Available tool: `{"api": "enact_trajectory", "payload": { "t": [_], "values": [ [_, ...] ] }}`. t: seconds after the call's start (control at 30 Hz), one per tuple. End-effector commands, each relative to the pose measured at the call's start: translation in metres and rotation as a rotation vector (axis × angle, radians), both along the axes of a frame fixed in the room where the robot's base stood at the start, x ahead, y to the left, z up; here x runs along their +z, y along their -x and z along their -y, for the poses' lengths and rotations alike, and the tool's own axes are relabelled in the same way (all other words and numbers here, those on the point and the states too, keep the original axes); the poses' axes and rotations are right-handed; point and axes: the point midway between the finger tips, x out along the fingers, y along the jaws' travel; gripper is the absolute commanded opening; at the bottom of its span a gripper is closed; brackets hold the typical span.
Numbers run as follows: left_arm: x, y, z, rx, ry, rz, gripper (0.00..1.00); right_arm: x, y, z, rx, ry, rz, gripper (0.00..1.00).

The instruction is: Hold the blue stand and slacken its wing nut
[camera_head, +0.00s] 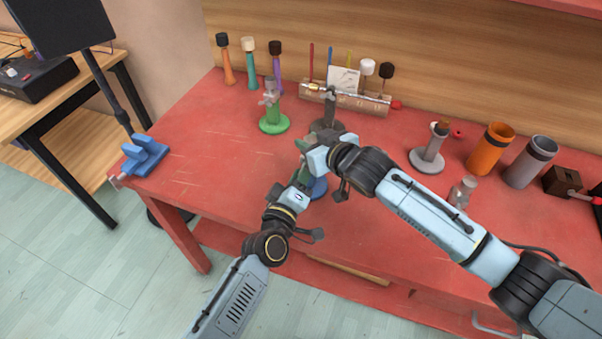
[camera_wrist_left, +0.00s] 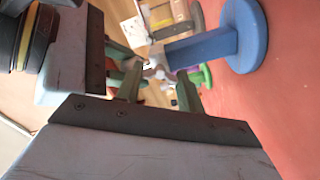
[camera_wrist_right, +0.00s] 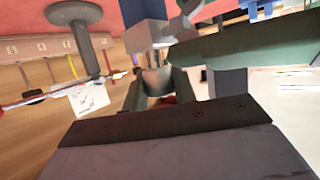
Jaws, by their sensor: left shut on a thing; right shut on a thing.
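The blue stand (camera_head: 318,188) stands near the table's front edge, mostly hidden by my grippers in the head view. Its round base and post (camera_wrist_left: 245,38) show in the left wrist view, and part of the blue post (camera_wrist_right: 148,11) shows in the right wrist view. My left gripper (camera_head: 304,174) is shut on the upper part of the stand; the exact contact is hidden. The wing nut's thread is not visible.
A green stand (camera_head: 273,122) and a dark grey stand (camera_head: 327,126) are behind my grippers. A light grey stand (camera_head: 427,159), an orange cup (camera_head: 490,150) and a grey cup (camera_head: 530,162) stand right. A blue clamp (camera_head: 145,155) sits at the left edge. The table's left middle is clear.

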Motion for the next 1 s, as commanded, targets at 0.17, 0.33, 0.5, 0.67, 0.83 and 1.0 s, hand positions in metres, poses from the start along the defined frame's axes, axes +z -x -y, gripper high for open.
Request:
{"api": "enact_trajectory", "payload": {
  "t": [0.17, 0.33, 0.5, 0.67, 0.83, 1.0],
  "values": [
    [-0.0003, 0.0004, 0.0003, -0.001, 0.066, -0.023, 0.15, 0.0001, -0.0007, 0.001, -0.002, 0.001, 0.0, 0.0],
    [-0.0003, 0.0004, 0.0003, -0.001, 0.097, -0.033, 0.15, 0.0001, -0.0008, 0.001, -0.002, 0.001, 0.0, 0.0],
    [-0.0003, 0.0004, 0.0004, -0.001, 0.107, -0.036, 0.15, 0.0001, -0.0008, 0.0011, -0.002, 0.002, 0.001, 0.0],
    [-0.0003, 0.0004, 0.0004, -0.001, 0.107, -0.036, 0.15, 0.0002, -0.0009, 0.0011, -0.002, 0.002, 0.001, 0.0],
    [-0.0004, 0.0005, 0.0005, -0.001, 0.106, -0.036, 0.43, 0.0002, -0.0009, 0.0011, -0.002, 0.002, 0.001, 0.0],
    [-0.0003, 0.0003, 0.0003, -0.001, 0.105, -0.035, 0.6, 0.0002, -0.0008, 0.0009, -0.001, 0.001, 0.001, 0.0]
  ]
}}
